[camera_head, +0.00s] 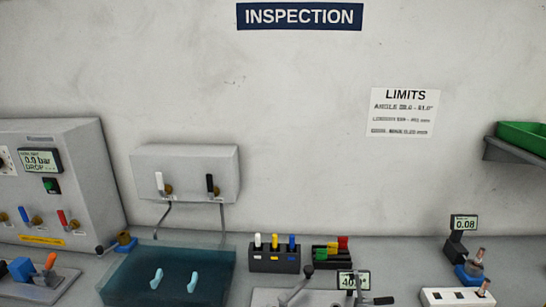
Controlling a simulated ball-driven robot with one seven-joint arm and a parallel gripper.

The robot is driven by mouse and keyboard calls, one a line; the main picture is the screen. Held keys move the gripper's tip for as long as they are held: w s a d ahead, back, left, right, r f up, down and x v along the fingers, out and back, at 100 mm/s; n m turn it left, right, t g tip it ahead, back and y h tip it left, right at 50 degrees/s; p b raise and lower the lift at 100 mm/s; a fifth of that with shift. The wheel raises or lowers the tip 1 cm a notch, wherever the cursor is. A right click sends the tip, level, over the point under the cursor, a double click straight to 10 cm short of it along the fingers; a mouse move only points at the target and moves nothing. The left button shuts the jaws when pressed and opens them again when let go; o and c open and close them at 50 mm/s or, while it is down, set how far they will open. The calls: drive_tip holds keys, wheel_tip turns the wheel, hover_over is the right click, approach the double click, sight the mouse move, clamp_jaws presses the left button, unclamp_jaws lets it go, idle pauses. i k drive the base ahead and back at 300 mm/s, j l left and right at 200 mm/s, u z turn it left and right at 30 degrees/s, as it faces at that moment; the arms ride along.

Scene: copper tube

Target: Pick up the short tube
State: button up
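Two short copper-coloured pieces show at the lower right. One, a short tube-like piece (480,254), leans above a blue fixture (468,273) beside a small display reading 0.08. The other, a copper-coloured piece (485,285), stands tilted at a white block (455,297) with dark holes. Both are small, and I cannot tell which is the short tube. My gripper is not in view.
A blue-tinted water tank (125,284) with two pale blue pieces stands at the lower left. A grey test box (80,158) is at the far left. A dark block (274,262) with several coloured pegs stands mid-bench. A green bin (522,135) sits on a wall shelf.

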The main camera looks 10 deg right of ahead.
sight(480, 254)
drive_tip(key=z, duration=0.95)
drive_tip(key=l+u, duration=0.3)
drive_tip(key=k+l, duration=0.05)
drive_tip(key=l, duration=0.05)
